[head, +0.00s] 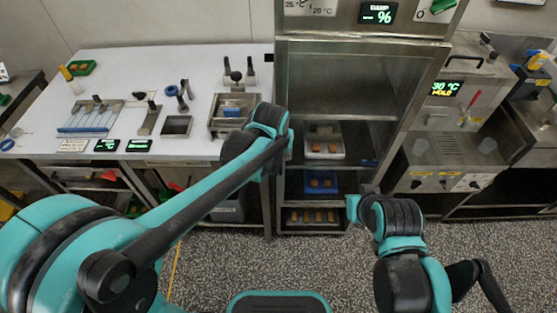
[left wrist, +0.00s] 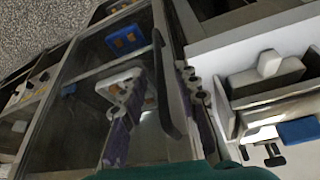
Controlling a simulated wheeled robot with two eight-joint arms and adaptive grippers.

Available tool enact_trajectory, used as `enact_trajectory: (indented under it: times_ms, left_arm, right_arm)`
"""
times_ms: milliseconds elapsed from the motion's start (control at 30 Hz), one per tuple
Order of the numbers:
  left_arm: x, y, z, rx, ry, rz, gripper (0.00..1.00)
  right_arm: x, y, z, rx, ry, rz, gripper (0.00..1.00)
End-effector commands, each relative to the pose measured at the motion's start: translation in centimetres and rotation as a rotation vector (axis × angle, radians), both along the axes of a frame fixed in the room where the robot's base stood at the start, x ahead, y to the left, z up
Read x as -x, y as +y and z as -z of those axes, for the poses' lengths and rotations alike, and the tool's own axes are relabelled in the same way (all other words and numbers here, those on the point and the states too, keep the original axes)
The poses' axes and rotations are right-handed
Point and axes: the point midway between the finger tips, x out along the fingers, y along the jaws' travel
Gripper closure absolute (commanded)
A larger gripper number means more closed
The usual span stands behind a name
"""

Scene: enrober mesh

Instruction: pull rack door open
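The rack (head: 282,80) stands mid-picture in the head view, its glass-fronted door (head: 345,85) apparently shut. Trays show behind the glass. In the left wrist view the door's glass (left wrist: 85,60) fills the left half, and a long dark handle (left wrist: 172,95) runs along the door's edge. My left gripper (left wrist: 163,105) is open at the handle, with one finger on each side. I cannot tell whether either finger touches it. In the head view the left gripper is hidden behind its own wrist. My right arm is low on the right, with its fingertips not clearly shown.
A white worktable (head: 190,65) with tools and small fixtures adjoins the rack on the left. A steel machine (head: 465,90) with a green display stands on the right. Behind the glass are a white tray (head: 324,153) and a blue tray (head: 320,190). Speckled floor (head: 320,260) lies clear before the rack.

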Motion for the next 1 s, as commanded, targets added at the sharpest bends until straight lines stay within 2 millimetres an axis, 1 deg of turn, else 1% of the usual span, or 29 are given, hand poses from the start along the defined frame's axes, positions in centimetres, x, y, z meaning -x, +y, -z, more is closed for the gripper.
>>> enact_trajectory:
  times_ms: [33,200,367,600,633,667,700,733,1000]
  left_arm:
    - [-0.4,-0.1,1.2,0.000,0.000,0.000,0.69]
    - [-1.2,-0.2,3.3,0.000,0.000,0.000,0.69]
    - [-1.6,-0.3,4.0,0.000,-0.001,0.000,0.69]
    - [-1.6,-0.3,4.0,0.000,-0.001,0.000,0.69]
    - [-1.6,-0.3,4.0,0.000,-0.001,0.000,0.74]
    - [-1.6,-0.3,4.0,0.000,-0.001,0.000,0.82]
    - [-1.6,-0.3,4.0,0.000,-0.001,0.000,0.93]
    - [-1.6,-0.3,4.0,0.000,-0.001,0.000,1.00]
    - [-1.5,-0.3,4.0,0.001,-0.001,-0.001,1.00]
  right_arm:
    - [0.0,0.0,0.8,0.000,0.000,0.000,1.00]
    - [0.0,0.0,1.8,0.000,0.000,0.000,1.00]
    - [0.0,0.0,2.1,0.000,0.000,0.000,1.00]
    - [0.0,0.0,2.0,0.000,0.000,0.000,1.00]
    - [0.0,0.0,2.0,0.000,0.000,0.000,1.00]
    - [0.0,0.0,2.0,0.000,0.000,0.000,1.00]
    - [0.0,0.0,2.0,0.000,0.000,0.000,1.00]
    - [0.0,0.0,2.0,0.000,0.000,0.000,1.00]
    - [0.0,0.0,2.0,0.000,0.000,0.000,1.00]
